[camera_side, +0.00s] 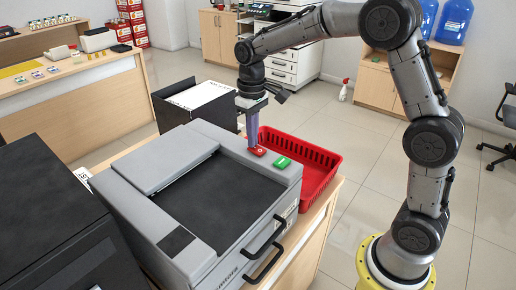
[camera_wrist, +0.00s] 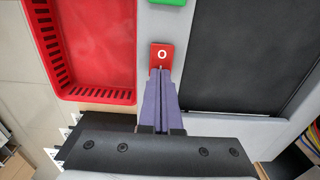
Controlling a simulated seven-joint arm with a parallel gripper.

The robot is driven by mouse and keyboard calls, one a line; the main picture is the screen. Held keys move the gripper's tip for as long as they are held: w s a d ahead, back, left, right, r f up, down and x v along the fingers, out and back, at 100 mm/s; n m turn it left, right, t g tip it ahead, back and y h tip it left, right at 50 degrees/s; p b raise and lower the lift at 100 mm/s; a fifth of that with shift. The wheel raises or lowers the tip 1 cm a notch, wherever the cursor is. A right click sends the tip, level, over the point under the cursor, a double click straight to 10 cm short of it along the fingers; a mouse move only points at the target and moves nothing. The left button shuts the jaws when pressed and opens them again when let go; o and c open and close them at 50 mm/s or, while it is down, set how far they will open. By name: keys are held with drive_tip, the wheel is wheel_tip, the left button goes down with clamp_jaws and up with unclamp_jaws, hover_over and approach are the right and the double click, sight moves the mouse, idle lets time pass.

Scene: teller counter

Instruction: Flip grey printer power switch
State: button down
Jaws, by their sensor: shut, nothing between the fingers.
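The grey printer (camera_side: 150,212) stands on the counter, with a dark flat panel on top. On its top edge sit a red switch (camera_side: 258,151) marked with an O and a green switch (camera_side: 282,162). In the wrist view the red switch (camera_wrist: 161,55) is just ahead of my fingertips, and the green switch (camera_wrist: 168,2) is cut off at the top edge. My gripper (camera_side: 252,143) points down with its purple fingers shut and empty. The fingertips (camera_wrist: 161,72) are at the near edge of the red switch. I cannot tell whether they touch it.
A red basket (camera_side: 318,158) stands right beside the printer. A black box with a white top (camera_side: 198,96) is behind it. A large black machine (camera_side: 45,215) is at the left. Floor is open beyond the counter.

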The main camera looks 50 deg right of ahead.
drive_tip(key=shift+f, duration=0.25)
drive_tip(key=shift+r, duration=3.55)
